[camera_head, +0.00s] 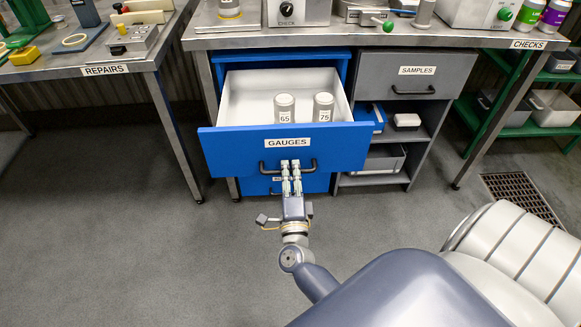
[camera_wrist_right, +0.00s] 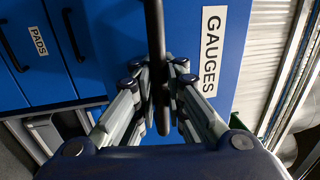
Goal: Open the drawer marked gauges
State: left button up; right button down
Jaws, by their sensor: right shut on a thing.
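The blue drawer marked GAUGES (camera_head: 225,150) is pulled out from under the checks bench, and its light inside shows. Two grey cylinders marked 65 (camera_head: 284,108) and 75 (camera_head: 323,107) stand upright in it near the front. My right gripper (camera_head: 291,168) is at the drawer's dark bar handle (camera_head: 268,170), with its fingers shut on the bar. In the right wrist view the handle (camera_wrist_right: 155,50) runs between the fingers (camera_wrist_right: 160,95), next to the GAUGES label (camera_wrist_right: 211,50). My left gripper is not in view.
Below is another blue drawer, labelled PADS in the right wrist view (camera_wrist_right: 39,42). A grey SAMPLES drawer (camera_head: 416,85) is closed at right, above shelves with boxes. The repairs bench (camera_head: 105,85) stands at left. The floor (camera_head: 130,240) in front is clear, with a drain grate (camera_head: 520,195) at right.

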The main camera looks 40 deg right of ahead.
jog(key=shift+f, duration=0.1)
jog(key=c, duration=1.7)
grip_release()
jog(key=shift+o, duration=0.2)
jog(key=shift+s+a+f, duration=0.1)
jog(key=shift+s+a, duration=0.15)
jog(key=shift+s, duration=0.1)
jog(key=v, duration=1.1)
jog(key=shift+s, duration=0.1)
